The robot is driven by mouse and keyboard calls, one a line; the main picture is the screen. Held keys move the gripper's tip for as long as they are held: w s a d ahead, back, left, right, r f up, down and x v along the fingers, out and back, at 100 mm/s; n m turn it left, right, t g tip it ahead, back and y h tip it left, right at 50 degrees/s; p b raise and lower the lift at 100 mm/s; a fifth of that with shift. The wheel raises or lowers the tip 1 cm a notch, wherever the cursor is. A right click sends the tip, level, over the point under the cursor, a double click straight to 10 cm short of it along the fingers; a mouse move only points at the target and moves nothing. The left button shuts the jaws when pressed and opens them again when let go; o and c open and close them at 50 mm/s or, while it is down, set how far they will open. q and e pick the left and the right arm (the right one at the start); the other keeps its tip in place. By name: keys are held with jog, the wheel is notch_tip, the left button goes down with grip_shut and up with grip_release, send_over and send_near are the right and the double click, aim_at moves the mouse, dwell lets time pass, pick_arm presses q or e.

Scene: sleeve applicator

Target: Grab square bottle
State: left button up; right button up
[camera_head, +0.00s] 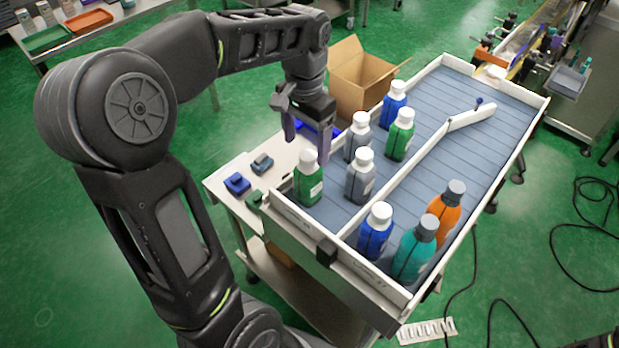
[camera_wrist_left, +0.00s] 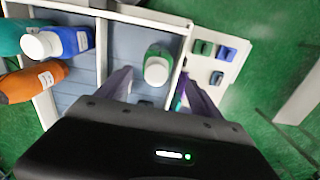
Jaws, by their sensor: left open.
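My left gripper (camera_head: 306,146) is open and hangs above the near-left corner of the conveyor tray, its fingers pointing down. A green bottle with a white cap (camera_head: 308,182) stands upright just below it. In the left wrist view this green bottle (camera_wrist_left: 157,68) shows between the two fingers, with no clear contact. Grey bottles (camera_head: 360,178) (camera_head: 357,138), another green bottle (camera_head: 400,136) and a blue bottle (camera_head: 393,105) stand in the same lane. I cannot tell for certain which bottle is square. My right gripper is not in view.
A white divider (camera_head: 408,173) separates the other lane, which holds blue (camera_head: 376,232), teal (camera_head: 414,252) and orange (camera_head: 447,207) bottles. The tray's white rim (camera_head: 293,215) runs close to the green bottle. Small blocks (camera_head: 237,183) lie on the side ledge. A cardboard box (camera_head: 361,82) stands behind.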

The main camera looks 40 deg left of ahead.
aim_at(308, 167)
pick_arm(q)
jog(key=shift+f, duration=1.05)
jog(key=shift+d+f+p, duration=0.15)
jog(key=shift+f+p, duration=0.25)
jog(key=shift+f, duration=0.9)
jog(key=shift+d+f+p, duration=0.15)
jog(key=shift+f+p, duration=0.25)
jog(key=shift+f, duration=0.9)
jog(key=shift+c, duration=0.2)
grip_shut()
